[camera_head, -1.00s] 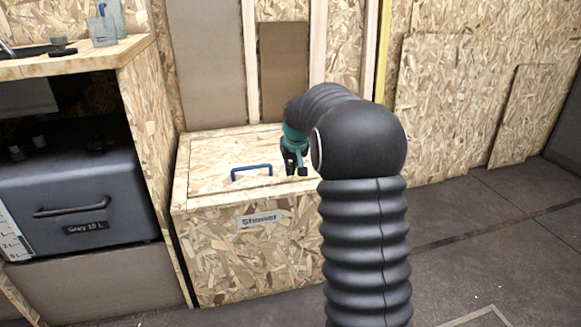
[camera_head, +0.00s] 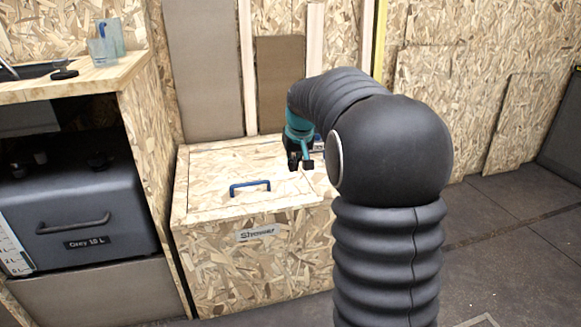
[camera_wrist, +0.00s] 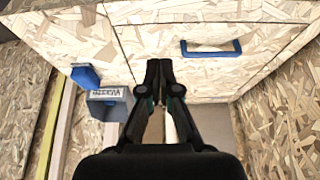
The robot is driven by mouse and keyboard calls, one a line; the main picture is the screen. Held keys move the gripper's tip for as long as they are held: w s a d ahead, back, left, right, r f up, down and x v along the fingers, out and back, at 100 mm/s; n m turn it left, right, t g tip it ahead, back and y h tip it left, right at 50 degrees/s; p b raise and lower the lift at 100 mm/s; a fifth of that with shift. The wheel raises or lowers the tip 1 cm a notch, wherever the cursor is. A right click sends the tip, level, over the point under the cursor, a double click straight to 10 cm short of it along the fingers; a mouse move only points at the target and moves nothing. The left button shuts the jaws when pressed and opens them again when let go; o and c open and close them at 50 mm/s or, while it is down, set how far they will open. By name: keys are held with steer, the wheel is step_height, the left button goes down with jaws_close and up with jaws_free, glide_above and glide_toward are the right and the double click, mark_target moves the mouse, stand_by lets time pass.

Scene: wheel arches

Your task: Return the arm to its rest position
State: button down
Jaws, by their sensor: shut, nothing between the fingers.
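My gripper (camera_head: 301,164) is shut and empty, held above the right part of the wooden shower box (camera_head: 255,270). In the wrist view my gripper (camera_wrist: 159,70) has its fingertips together, with nothing between them. The blue lid handle (camera_head: 250,186) is left of the gripper in the head view, apart from it. The handle also shows in the wrist view (camera_wrist: 211,49), right of the fingertips. The lid looks closed. My black ribbed arm covers the box's right side in the head view.
A counter (camera_head: 90,73) with a clear cup (camera_head: 102,50) stands at the left, above a dark grey tank (camera_head: 75,205). A blue and grey holder (camera_wrist: 105,100) sits left of the gripper in the wrist view. Open floor (camera_head: 510,240) lies at the right.

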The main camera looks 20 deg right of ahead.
steer(key=shift+s+r, duration=0.4)
steer(key=shift+s, duration=0.05)
steer(key=s+f+g, duration=0.1)
steer(key=s+f, duration=0.3)
steer(key=s+a+r+p, duration=0.1)
steer(key=s+a, duration=0.3)
steer(key=s, duration=0.6)
steer(key=s+a+r+t+p, duration=0.1)
steer(key=s+a+r+p, duration=0.1)
steer(key=s, duration=0.8)
steer(key=s+a+r+n+t+p, duration=0.1)
steer(key=s+a+r+p, duration=0.1)
steer(key=s+a+r, duration=0.2)
steer(key=s+a, duration=0.3)
steer(key=s, duration=0.3)
steer(key=shift+s, duration=0.2)
